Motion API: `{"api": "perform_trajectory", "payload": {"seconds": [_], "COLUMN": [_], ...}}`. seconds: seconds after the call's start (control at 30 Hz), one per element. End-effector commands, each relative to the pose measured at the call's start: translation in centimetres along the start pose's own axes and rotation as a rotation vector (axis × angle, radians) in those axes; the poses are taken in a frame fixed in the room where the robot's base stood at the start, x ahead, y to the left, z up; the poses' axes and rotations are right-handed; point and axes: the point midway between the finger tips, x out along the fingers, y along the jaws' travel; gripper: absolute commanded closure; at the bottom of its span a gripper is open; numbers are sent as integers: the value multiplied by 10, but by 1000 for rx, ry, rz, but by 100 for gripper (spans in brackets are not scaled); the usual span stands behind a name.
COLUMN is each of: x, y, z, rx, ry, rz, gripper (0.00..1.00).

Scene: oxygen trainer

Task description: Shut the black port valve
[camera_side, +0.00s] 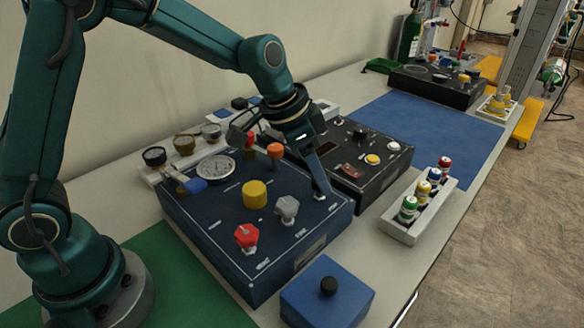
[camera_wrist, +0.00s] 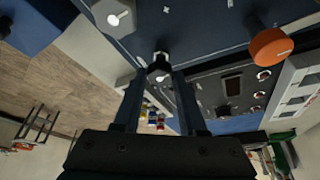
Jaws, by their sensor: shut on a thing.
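My gripper (camera_side: 318,190) reaches down to the right corner of the dark blue panel box (camera_side: 208,248). In the wrist view its two fingers (camera_wrist: 160,80) are closed around the black port valve (camera_wrist: 159,66), a small dark faceted knob with a pale centre. In the side view the fingers hide most of this valve. A grey knob (camera_side: 287,207) stands to its left on the same panel. It also shows in the wrist view (camera_wrist: 114,15).
The panel also carries a red knob (camera_side: 246,236), yellow knob (camera_side: 255,194), orange knob (camera_side: 275,151) and gauge (camera_side: 216,168). A black panel box (camera_side: 372,180) stands close behind. A white vial rack (camera_side: 402,234) is at right, a small blue box (camera_side: 325,303) in front.

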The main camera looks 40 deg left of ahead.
Motion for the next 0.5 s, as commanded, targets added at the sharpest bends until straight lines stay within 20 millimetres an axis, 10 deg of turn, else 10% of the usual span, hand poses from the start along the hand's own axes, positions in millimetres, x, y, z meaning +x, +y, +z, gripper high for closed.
{"api": "perform_trajectory", "payload": {"seconds": [0.5], "x": [0], "y": [-2], "z": [0], "rx": [221], "ry": [-1], "rz": [93], "gripper": [100]}}
